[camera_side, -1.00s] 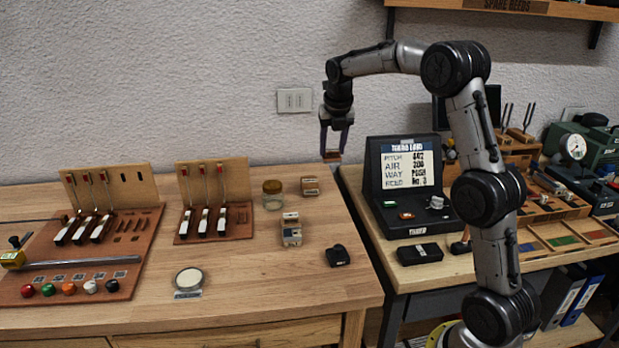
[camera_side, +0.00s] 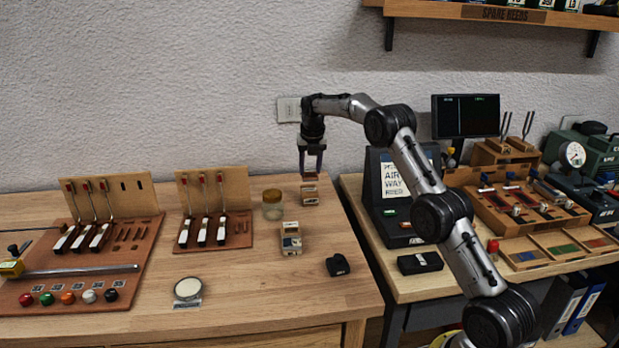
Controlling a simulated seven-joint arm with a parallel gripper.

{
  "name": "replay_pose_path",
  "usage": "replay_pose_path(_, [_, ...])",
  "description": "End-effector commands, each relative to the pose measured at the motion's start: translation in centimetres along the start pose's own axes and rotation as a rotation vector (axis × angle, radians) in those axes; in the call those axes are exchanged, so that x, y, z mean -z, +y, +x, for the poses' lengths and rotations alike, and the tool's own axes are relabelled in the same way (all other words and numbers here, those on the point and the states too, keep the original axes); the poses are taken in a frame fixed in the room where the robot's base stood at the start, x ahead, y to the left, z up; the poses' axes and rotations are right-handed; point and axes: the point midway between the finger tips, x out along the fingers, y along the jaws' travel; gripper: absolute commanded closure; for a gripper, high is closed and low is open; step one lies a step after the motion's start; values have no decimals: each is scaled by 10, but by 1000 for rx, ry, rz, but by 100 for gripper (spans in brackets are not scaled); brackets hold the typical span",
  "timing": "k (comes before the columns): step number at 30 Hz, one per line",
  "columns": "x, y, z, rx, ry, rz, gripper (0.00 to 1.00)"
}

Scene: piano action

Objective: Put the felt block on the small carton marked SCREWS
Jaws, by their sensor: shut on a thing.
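My gripper (camera_side: 311,174) points down at the back right of the left bench and is shut on the small brownish felt block (camera_side: 310,177). The block is at the top of a small tan carton (camera_side: 310,195). I cannot tell whether it touches the carton or hangs just above it. A second small carton (camera_side: 291,243), pale and tan, stands nearer the front. The print on both cartons is too small to read, so I cannot tell which is marked SCREWS.
A glass jar (camera_side: 272,207) with a tan lid stands just left of the back carton. A black block (camera_side: 338,265) and a round pale dial (camera_side: 188,289) lie toward the front. Key-action boards (camera_side: 213,215) stand left. The bench between has free room.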

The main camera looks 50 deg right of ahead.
Motion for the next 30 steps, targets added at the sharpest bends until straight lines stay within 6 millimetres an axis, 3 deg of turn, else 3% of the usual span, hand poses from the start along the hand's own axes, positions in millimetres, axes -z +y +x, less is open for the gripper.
replay_pose_path(9, [6,1,34,0,0,-1,100])
replay_pose_path(21, [8,1,38,0,0,0,100])
replay_pose_path(22, [8,1,38,0,-1,0,46])
replay_pose_path(26, [8,1,38,0,-1,0,23])
replay_pose_path(30, [8,1,38,0,-1,0,21])
